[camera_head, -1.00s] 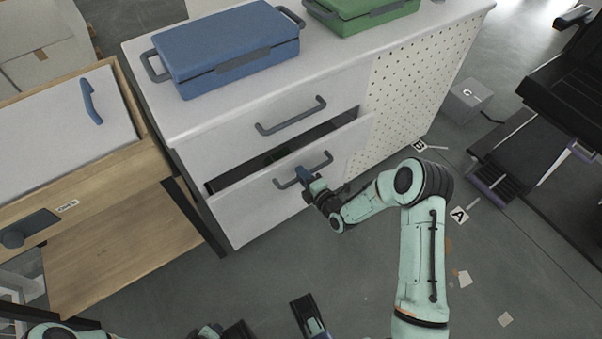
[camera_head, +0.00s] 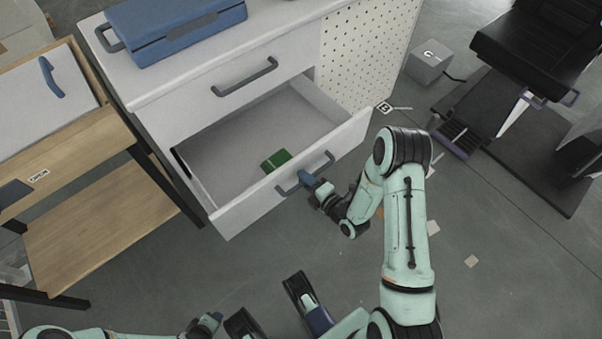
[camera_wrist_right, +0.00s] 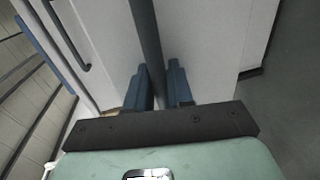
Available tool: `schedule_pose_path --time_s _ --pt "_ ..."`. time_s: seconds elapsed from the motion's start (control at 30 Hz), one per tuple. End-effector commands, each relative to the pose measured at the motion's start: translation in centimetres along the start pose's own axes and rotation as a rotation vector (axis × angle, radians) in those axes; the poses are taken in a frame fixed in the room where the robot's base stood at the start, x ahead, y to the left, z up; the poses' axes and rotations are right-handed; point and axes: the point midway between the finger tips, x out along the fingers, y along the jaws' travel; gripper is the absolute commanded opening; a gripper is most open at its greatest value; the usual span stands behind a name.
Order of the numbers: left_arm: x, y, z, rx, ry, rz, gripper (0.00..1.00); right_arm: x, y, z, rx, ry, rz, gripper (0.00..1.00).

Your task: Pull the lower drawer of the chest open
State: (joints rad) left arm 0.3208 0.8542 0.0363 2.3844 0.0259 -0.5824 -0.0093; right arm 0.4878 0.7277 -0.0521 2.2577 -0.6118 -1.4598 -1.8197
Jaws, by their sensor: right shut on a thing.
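The white chest (camera_head: 165,110) stands at upper left with its lower drawer (camera_head: 245,213) pulled well out, its inside in view. A small green box (camera_head: 276,160) lies in the drawer near the front. My right gripper (camera_head: 307,180) is shut on the drawer's dark bar handle (camera_head: 325,165). In the right wrist view the blue fingers (camera_wrist_right: 160,88) sit on both sides of the handle bar (camera_wrist_right: 146,40). Part of my left arm (camera_head: 60,333) shows at the bottom left edge; its gripper's jaws cannot be made out clearly.
The upper drawer with its handle (camera_head: 245,77) is shut. A blue case (camera_head: 185,30) sits on top of the chest. A wooden bench (camera_head: 95,225) stands close on the left. A grey box (camera_head: 429,62) and a black chair (camera_head: 530,50) are at right.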

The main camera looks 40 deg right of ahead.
Motion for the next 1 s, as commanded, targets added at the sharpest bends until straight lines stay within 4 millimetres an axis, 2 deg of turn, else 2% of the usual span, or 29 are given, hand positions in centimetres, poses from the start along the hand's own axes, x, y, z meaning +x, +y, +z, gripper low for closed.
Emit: schedule_pose_path --time_s 0.5,0.53,0.57,0.87,1.0 --pt "0.0 0.0 0.1 0.0 -0.001 0.0 0.43 -0.4 0.0 0.1 -0.002 -0.002 0.005 0.0" --pt "0.0 0.0 0.1 0.0 -0.001 0.0 0.43 -0.4 0.0 0.1 -0.002 -0.002 0.005 0.28" --pt "0.0 0.0 0.1 0.0 -0.001 0.0 0.43 -0.4 0.0 0.1 -0.002 -0.002 0.005 0.38" --pt "0.0 0.0 0.1 0.0 -0.001 0.0 0.43 -0.5 0.0 0.1 -0.001 -0.001 0.002 0.39" --pt "-0.3 0.1 0.3 0.0 -0.008 0.001 0.43 -1.6 -0.1 0.0 -0.001 0.0 -0.001 0.39"
